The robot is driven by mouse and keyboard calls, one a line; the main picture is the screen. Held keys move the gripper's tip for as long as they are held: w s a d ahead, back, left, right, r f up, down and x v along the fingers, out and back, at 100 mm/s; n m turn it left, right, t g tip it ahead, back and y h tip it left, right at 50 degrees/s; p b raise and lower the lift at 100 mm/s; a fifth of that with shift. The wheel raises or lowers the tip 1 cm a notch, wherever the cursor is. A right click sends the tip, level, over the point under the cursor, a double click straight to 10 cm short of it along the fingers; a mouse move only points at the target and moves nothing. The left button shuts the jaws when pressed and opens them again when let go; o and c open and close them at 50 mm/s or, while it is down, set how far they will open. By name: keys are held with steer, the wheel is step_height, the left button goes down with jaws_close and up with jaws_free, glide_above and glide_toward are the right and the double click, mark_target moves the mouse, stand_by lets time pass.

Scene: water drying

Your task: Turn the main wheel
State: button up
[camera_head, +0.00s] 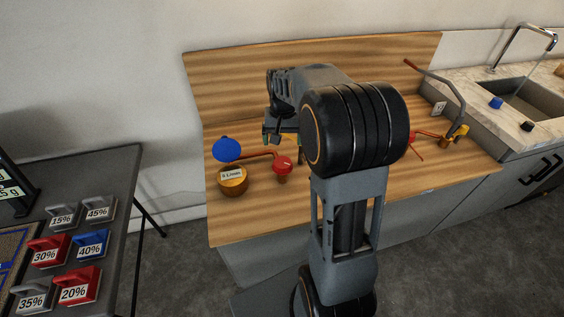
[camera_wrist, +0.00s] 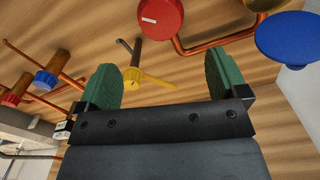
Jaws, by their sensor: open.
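No label in view marks the main wheel. The largest wheel is a blue disc (camera_head: 226,149) at the left of the wooden panel, beside a brass flow meter (camera_head: 233,187). It also shows at the upper right in the wrist view (camera_wrist: 292,38). A red round knob (camera_head: 282,163) is right of it, on the same copper pipe; the wrist view shows this knob at the top (camera_wrist: 160,17). My gripper (camera_head: 279,134) is open and empty above the panel, apart from the wheels. In the wrist view its green fingers (camera_wrist: 160,80) are spread, with a yellow knob (camera_wrist: 133,77) beyond them.
Smaller blue (camera_wrist: 45,80) and red (camera_wrist: 12,98) valve knobs sit on pipes at the wrist view's left. A sink (camera_head: 535,95) stands at the right. Labelled weights (camera_head: 88,243) lie on a dark table (camera_head: 105,170) at the left. My arm hides the panel's middle.

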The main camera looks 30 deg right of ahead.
mark_target(282, 162)
step_height(282, 162, down, 10)
steer(key=shift+f, duration=0.25)
stand_by(0.4)
steer(key=c, duration=0.9)
